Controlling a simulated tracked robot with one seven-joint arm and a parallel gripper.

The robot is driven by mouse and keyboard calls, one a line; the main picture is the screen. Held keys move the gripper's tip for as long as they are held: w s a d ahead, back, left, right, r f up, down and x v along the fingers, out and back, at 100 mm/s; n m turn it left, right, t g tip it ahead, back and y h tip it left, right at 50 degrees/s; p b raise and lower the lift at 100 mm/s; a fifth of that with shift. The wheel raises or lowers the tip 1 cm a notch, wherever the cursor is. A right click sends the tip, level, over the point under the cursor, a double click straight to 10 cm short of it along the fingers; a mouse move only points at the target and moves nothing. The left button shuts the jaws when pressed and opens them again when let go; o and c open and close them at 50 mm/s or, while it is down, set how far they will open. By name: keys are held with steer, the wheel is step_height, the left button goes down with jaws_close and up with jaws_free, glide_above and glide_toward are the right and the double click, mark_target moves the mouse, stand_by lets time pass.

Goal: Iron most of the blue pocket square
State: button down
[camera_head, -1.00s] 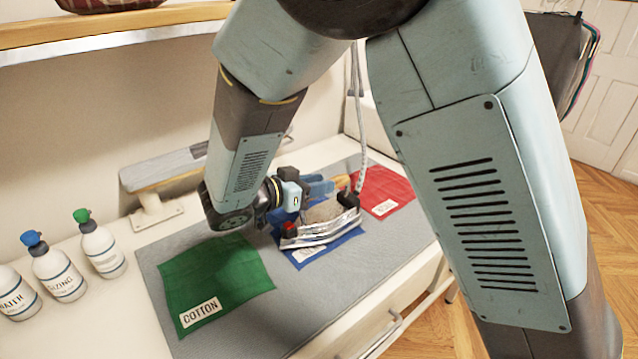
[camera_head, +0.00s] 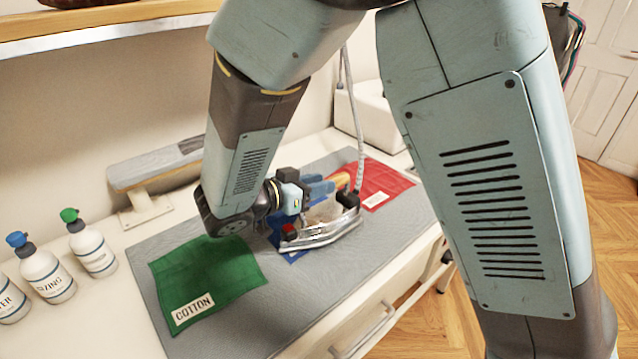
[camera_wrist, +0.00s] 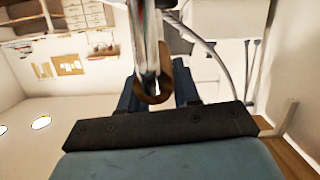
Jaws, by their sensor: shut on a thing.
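The blue pocket square (camera_head: 291,257) lies on the grey ironing mat between the green and red cloths. It is mostly hidden beneath the iron and my arm. The silver iron (camera_head: 325,236) sits over the blue cloth with its soleplate low. I cannot tell whether it touches the cloth. My gripper (camera_head: 328,188) is shut on the iron's wooden handle (camera_head: 342,180). In the wrist view, the wooden handle (camera_wrist: 153,98) shows between the blue fingers, with the shiny iron body above it.
A green cotton cloth (camera_head: 205,278) lies to the left and a red cloth (camera_head: 379,184) to the right on the grey mat (camera_head: 290,296). A small sleeve board (camera_head: 150,170) stands behind. The iron's cord (camera_head: 358,120) rises behind it.

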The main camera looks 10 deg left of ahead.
steer(key=shift+s+d, duration=0.35)
steer(key=shift+d, duration=0.1)
stand_by(0.5)
steer(key=w+a, duration=0.4)
steer(key=a, duration=0.1)
steer(key=shift+w+a, duration=0.25)
steer(key=shift+w, duration=0.05)
stand_by(1.4)
stand_by(0.5)
steer(key=w+a, duration=0.4)
steer(key=a, duration=0.1)
steer(key=shift+w+a, duration=0.25)
steer(key=shift+w, duration=0.1)
stand_by(1.4)
steer(key=shift+r, duration=0.1)
stand_by(0.4)
